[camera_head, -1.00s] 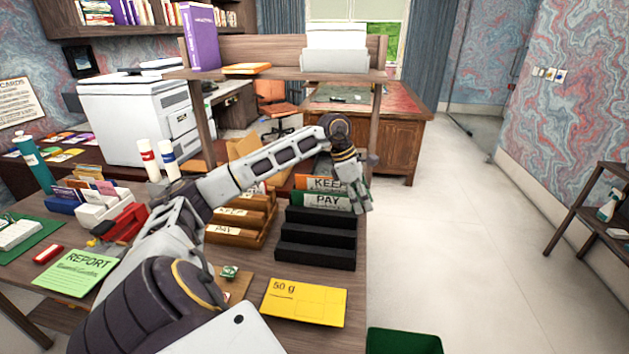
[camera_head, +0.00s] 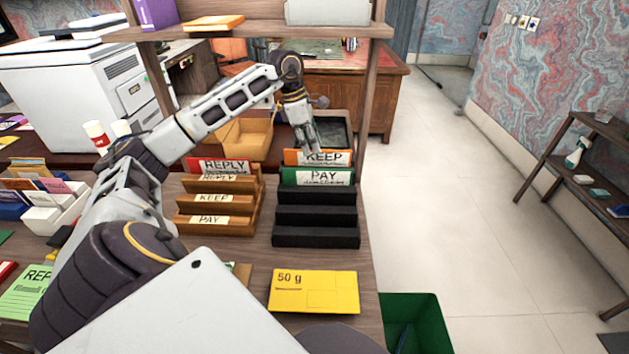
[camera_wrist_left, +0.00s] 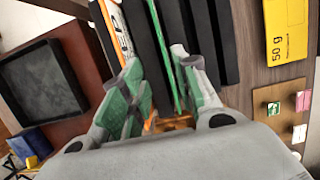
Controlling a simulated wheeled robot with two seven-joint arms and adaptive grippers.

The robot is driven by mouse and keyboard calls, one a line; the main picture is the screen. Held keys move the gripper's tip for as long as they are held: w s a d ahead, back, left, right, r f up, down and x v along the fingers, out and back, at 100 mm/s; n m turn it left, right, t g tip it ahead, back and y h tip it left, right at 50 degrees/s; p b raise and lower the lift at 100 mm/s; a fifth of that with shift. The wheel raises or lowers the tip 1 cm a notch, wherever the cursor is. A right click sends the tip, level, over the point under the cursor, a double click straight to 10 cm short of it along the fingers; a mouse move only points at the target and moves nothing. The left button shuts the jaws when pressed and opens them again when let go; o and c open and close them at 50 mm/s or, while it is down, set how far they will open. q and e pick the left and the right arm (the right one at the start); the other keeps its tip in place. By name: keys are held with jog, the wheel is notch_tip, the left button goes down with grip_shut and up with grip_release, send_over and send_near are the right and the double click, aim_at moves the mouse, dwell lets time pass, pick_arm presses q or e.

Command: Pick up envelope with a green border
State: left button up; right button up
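The envelope with a green border (camera_head: 317,177), labelled PAY, stands in the black stepped rack (camera_head: 315,237). An orange-bordered envelope (camera_head: 317,157), labelled KEEP, stands just behind it. My left gripper (camera_head: 313,150) is above the rear of the rack, over these envelopes. In the left wrist view, the left gripper (camera_wrist_left: 158,65) is open. The orange one (camera_wrist_left: 108,32) lies outside the fingers at the left. My right gripper is out of view.
A wooden rack (camera_head: 213,206) with a red REPLY envelope (camera_head: 218,166) stands left of the black rack. A yellow 50 g envelope (camera_head: 314,291) lies in front. A shelf (camera_head: 250,31) spans above the rear. A green bin (camera_head: 425,315) is at the right.

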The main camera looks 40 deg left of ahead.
aim_at(317, 169)
pick_arm(q)
jog(key=shift+x, duration=1.2)
jog(key=shift+s+f, duration=0.1)
jog(key=shift+s+d+f, duration=0.1)
jog(key=shift+d+f, duration=0.05)
jog(key=shift+f, duration=0.55)
jog(key=shift+d+f, duration=0.15)
jog(key=shift+f, duration=0.55)
jog(key=shift+x, duration=1.05)
grip_shut()
